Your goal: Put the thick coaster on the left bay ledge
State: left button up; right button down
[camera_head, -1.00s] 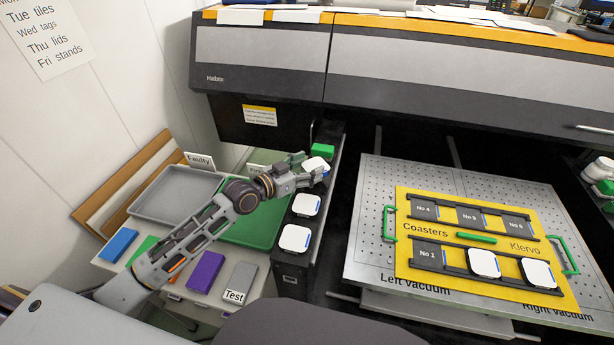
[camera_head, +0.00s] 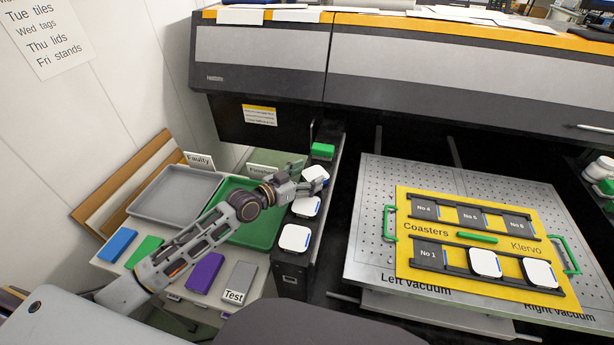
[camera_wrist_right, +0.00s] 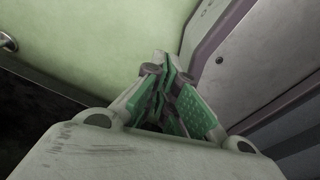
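A white coaster (camera_head: 314,173) with a blue edge is at the far end of the dark left ledge (camera_head: 322,222), partly hidden by my left gripper. My left gripper (camera_head: 311,180) has its fingers around this coaster and looks shut on it; the contact is small and partly hidden. Two more white coasters, a middle one (camera_head: 306,206) and a near one (camera_head: 295,238), lie on the ledge in a row. I cannot tell from here which coaster is thicker. My right gripper (camera_wrist_right: 168,95) is shut and empty in the right wrist view.
A green block (camera_head: 322,150) sits at the ledge's far end. A yellow board (camera_head: 408,268) on the perforated plate (camera_head: 372,215) holds two white coasters and several empty numbered slots. A grey tray (camera_head: 150,207) and a green tray (camera_head: 232,233) lie left of the ledge.

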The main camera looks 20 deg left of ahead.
jog(key=shift+a, duration=0.35)
jog(key=shift+w+a, duration=0.1)
jog(key=shift+w, duration=0.05)
pick_arm(q)
jog(key=shift+r, duration=0.15)
jog(key=shift+s+a, duration=0.4)
jog(key=shift+s, duration=0.15)
jog(key=shift+v, duration=1.1)
jog(key=v, duration=0.8)
jog(key=shift+s+r, duration=0.15)
jog(key=shift+s, duration=0.05)
pick_arm(e)
jog(key=shift+s, duration=0.25)
jog(key=shift+w, duration=0.1)
